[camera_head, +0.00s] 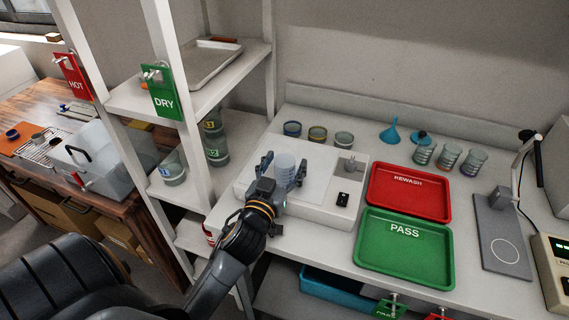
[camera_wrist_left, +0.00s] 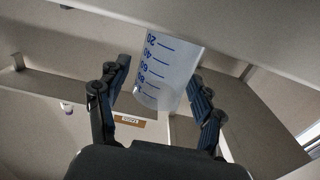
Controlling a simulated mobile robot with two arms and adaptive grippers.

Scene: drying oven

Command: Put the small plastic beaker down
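The small plastic beaker (camera_head: 284,166), clear with blue graduations, appears to stand upright on the white plate (camera_head: 318,178) of a bench device. My left gripper (camera_head: 283,171) is around it, with one finger on each side. In the left wrist view the beaker (camera_wrist_left: 166,70) lies between the fingers of my left gripper (camera_wrist_left: 160,78). A clear gap shows between the left finger and the wall; the right finger is close to it, and I cannot tell if it touches. My right gripper is not in view.
A red REWASH tray (camera_head: 410,192) and a green PASS tray (camera_head: 404,247) lie right of the device. Several small beakers and a blue funnel (camera_head: 390,132) stand behind. A white shelf post (camera_head: 187,110) rises left of my left arm.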

